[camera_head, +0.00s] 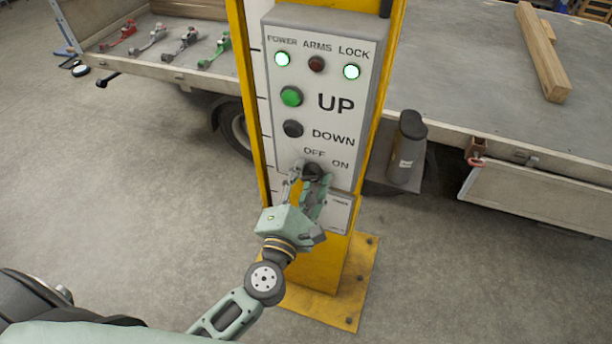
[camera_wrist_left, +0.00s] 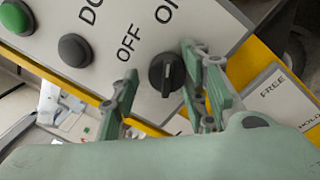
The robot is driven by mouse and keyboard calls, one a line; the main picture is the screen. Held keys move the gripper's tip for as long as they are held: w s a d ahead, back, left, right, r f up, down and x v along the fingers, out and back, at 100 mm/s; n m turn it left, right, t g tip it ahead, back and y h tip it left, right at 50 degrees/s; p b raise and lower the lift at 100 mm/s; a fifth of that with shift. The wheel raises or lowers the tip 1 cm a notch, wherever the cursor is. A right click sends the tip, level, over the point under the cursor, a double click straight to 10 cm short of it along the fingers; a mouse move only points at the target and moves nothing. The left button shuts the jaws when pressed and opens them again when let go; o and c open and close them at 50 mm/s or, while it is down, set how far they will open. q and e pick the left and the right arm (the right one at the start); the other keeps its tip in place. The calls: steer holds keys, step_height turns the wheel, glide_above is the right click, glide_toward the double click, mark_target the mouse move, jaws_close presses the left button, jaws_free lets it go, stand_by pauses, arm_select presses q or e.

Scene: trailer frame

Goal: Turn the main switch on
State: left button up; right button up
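The main switch is a black rotary knob (camera_head: 312,171) low on the grey control panel (camera_head: 322,75), by the words OFF and ON. In the left wrist view the knob (camera_wrist_left: 166,74) has a raised ridge running roughly up and down, in line with ON. My left gripper (camera_head: 302,183) is at the knob; in the wrist view its open fingers (camera_wrist_left: 162,92) are on either side of it. The right finger is close to the knob, the left one farther off. I cannot tell whether either touches. My right gripper is not in view.
The panel, with lit POWER and LOCK lamps, a dark ARMS lamp, a green UP button (camera_head: 291,96) and a black DOWN button (camera_head: 293,128), is on a yellow post (camera_head: 318,262). Trailer beds (camera_head: 480,75) are behind. A grey canister-like part (camera_head: 408,150) is right of the post.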

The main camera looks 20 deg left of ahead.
arm_select(q)
steer(key=s, duration=1.1)
steer(key=shift+s+f, duration=0.35)
steer(key=s+f+m+g+h+b, duration=0.3)
steer(key=f+m, duration=0.6)
steer(key=f, duration=0.9)
steer(key=s+f+m+g+b, duration=0.15)
steer(key=f+m+g, duration=0.45)
steer(key=f, duration=1.2)
steer(key=s+a+f+m+g+y+b, duration=0.1)
steer(key=s+a+f+m, duration=0.1)
steer(key=s+f+m, duration=0.45)
steer(key=s+a+f+m+g+b, duration=0.1)
steer(key=s+a+f+g, duration=0.15)
steer(key=f, duration=0.75)
steer(key=s+a+f+m+g+y+b, duration=0.1)
steer(key=s+a+f+m+g, duration=0.1)
steer(key=s+f, duration=0.3)
steer(key=s+a+f+m+g+y+b, duration=0.1)
steer(key=s+a+f+m+g, duration=0.1)
steer(key=s, duration=1)
step_height(320, 180, down, 4)
steer(key=shift+s+r+m+g, duration=0.2)
steer(key=shift+s+m+g, duration=0.2)
steer(key=shift+m+g, duration=0.45)
